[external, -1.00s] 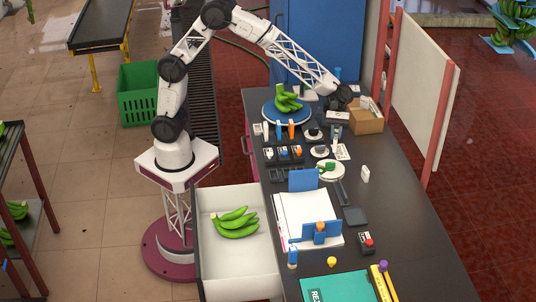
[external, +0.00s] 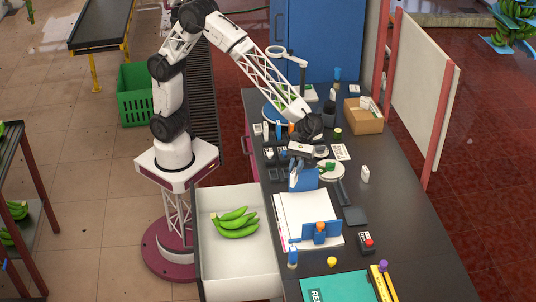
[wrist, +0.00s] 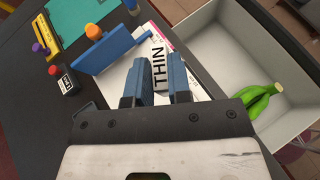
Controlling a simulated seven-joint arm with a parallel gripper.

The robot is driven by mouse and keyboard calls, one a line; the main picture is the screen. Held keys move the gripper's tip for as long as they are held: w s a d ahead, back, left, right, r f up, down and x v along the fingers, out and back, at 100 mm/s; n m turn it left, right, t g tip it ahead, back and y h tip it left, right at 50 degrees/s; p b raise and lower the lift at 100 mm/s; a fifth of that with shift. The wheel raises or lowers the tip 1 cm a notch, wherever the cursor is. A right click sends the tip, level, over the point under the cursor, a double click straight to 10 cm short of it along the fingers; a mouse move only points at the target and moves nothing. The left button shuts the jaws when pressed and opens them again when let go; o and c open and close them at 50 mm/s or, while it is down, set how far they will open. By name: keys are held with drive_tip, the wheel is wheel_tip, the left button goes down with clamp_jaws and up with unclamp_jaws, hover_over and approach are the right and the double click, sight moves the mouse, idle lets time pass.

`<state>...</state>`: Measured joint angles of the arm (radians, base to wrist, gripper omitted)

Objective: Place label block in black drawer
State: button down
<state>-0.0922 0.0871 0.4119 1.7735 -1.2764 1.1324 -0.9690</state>
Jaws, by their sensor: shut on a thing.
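My gripper (wrist: 162,88) has two blue fingers shut on a white label block (wrist: 158,61), which carries black letters reading "THIN". An open drawer (external: 240,262) with pale grey walls sticks out from the desk's left side. Its pale wall also shows at the upper right of the wrist view (wrist: 212,45). Green bananas (external: 235,224) lie inside it. The block is outside the drawer, to its left in the wrist view.
White papers (external: 296,210) and a blue holder (external: 316,232) with an orange-topped item lie near the drawer. A red-button box (external: 366,242) and a teal folder (external: 335,287) are farther forward. A cardboard box (external: 364,117) stands at the back right. The drawer's front part is clear.

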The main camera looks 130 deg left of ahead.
drive_tip(key=s+d+m+g, duration=0.1)
drive_tip(key=s+d, duration=0.5)
drive_tip(key=d, duration=0.5)
drive_tip(key=s+d+m+g, duration=0.1)
drive_tip(key=s+d, duration=0.4)
drive_tip(key=d, duration=0.5)
drive_tip(key=s+d+m+g, duration=0.1)
drive_tip(key=s+d, duration=0.5)
drive_tip(key=d, duration=0.5)
wheel_tip(320, 180, down, 33)
drive_tip(key=shift+w+a+r, duration=0.15)
drive_tip(key=shift+w+a, duration=0.15)
drive_tip(key=shift+w, duration=0.1)
wheel_tip(320, 180, down, 6)
drive_tip(key=shift+f, duration=1.95)
drive_tip(key=shift+f, duration=0.15)
